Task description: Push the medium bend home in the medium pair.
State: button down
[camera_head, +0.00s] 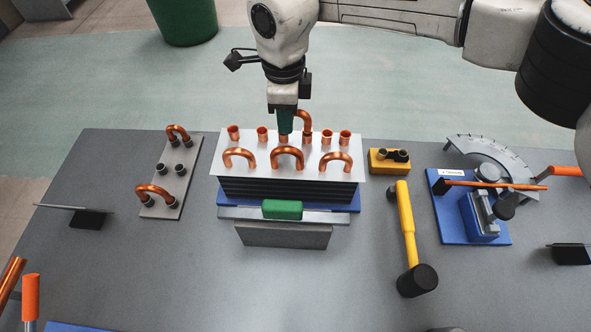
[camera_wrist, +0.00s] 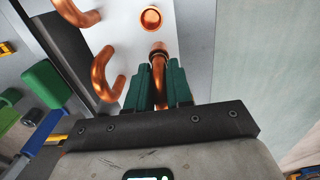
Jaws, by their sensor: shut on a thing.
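My gripper (camera_head: 285,130) is over the back row of a white-topped tube block (camera_head: 228,169), its green fingers pointing down. It is shut on a copper bend (camera_head: 303,116) at the middle of that row. The bend's right leg stands upright over a tube; its left leg is hidden by the fingers. How deep the legs sit cannot be told. In the wrist view, the fingers (camera_wrist: 159,80) close around the copper bend (camera_wrist: 159,57), and an open tube (camera_wrist: 151,18) stands beyond it. Several open tubes and three bends (camera_head: 287,153) stand on the block.
A grey rack (camera_head: 175,182) with two bends is on the left. A yellow block (camera_head: 390,162), a yellow-handled mallet (camera_head: 406,215) and a blue-based tube bender (camera_head: 456,230) are on the right. A green block (camera_head: 282,209) is in front. Clear table lies between them.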

jog(key=shift+f, duration=0.25)
jog(key=shift+c, duration=0.7)
grip_release()
jog(key=shift+o, duration=0.7)
